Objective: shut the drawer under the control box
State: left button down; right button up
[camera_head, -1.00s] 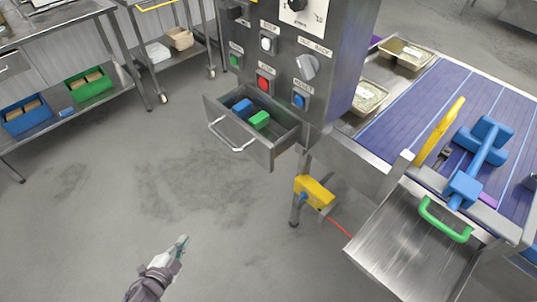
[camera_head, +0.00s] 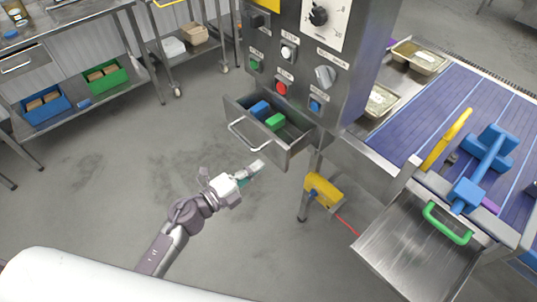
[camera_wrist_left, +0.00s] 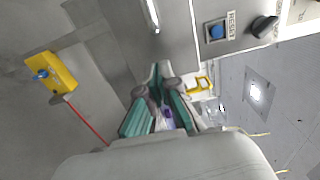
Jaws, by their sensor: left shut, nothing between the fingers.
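The drawer (camera_head: 291,153) under the control box (camera_head: 352,75) is pulled open, with its bar handle (camera_head: 247,139) on the front. A blue block (camera_head: 259,109) and a green block (camera_head: 275,122) lie inside it. My left gripper (camera_head: 258,166) is shut and empty, just in front of the drawer's front and lower in the picture than the handle; I cannot tell whether it touches. In the left wrist view the shut gripper (camera_wrist_left: 159,72) points towards grey metal with a bright bar. My right gripper is not in view.
A yellow box (camera_head: 322,190) with a red cable sits below the control box. At right are a blue conveyor (camera_head: 455,95) and a metal chute (camera_head: 405,235) with a green handle. Shelves with bins stand at back left. The floor (camera_head: 110,190) at left is clear.

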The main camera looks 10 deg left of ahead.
aim_at(276, 155)
pick_arm(q)
jog(key=p+x, duration=0.1)
jog(key=x, duration=0.3)
jog(key=shift+w+d, duration=0.15)
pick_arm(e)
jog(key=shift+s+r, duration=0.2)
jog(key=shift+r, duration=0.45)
pick_arm(q)
jog(key=b+x, duration=0.2)
jog(key=x, duration=0.8)
jog(key=shift+w+d+f, duration=0.15)
jog(key=shift+w+d, duration=0.05)
jog(key=shift+w, duration=0.2)
jog(key=shift+r, duration=0.4)
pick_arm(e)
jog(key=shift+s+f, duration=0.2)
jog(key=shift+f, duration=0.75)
